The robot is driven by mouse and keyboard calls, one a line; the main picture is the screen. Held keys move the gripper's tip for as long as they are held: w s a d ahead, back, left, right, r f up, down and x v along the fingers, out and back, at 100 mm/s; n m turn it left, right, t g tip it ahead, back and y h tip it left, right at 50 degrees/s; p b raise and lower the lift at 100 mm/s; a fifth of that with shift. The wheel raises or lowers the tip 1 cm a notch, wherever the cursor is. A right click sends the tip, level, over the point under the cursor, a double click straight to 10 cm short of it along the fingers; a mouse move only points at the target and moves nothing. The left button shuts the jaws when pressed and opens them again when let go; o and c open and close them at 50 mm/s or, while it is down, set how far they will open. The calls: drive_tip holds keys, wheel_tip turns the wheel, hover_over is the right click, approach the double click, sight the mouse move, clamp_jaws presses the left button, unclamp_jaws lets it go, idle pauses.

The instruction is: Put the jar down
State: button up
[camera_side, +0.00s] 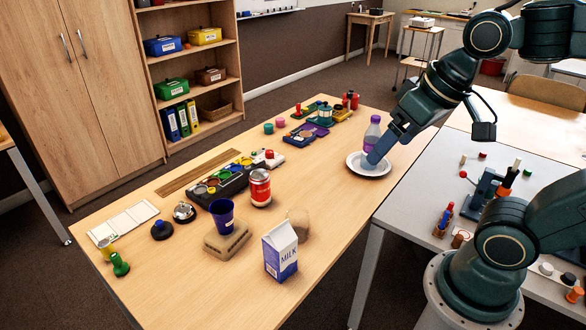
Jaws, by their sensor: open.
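My gripper (374,160) points down over the plate, in front of the container. The jaws are open, with nothing visibly held. The gripper hides the container's lower right part, so I cannot tell whether it stands on the plate or just behind it, or whether a finger touches it.
Several small items line the table's left side. The wooden table (330,185) is bare left of the plate.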

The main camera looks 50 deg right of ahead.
drive_tip(key=shift+s+a+n, duration=0.1)
drive_tip(key=shift+s+n, duration=0.7)
drive_tip(key=shift+s, duration=0.5)
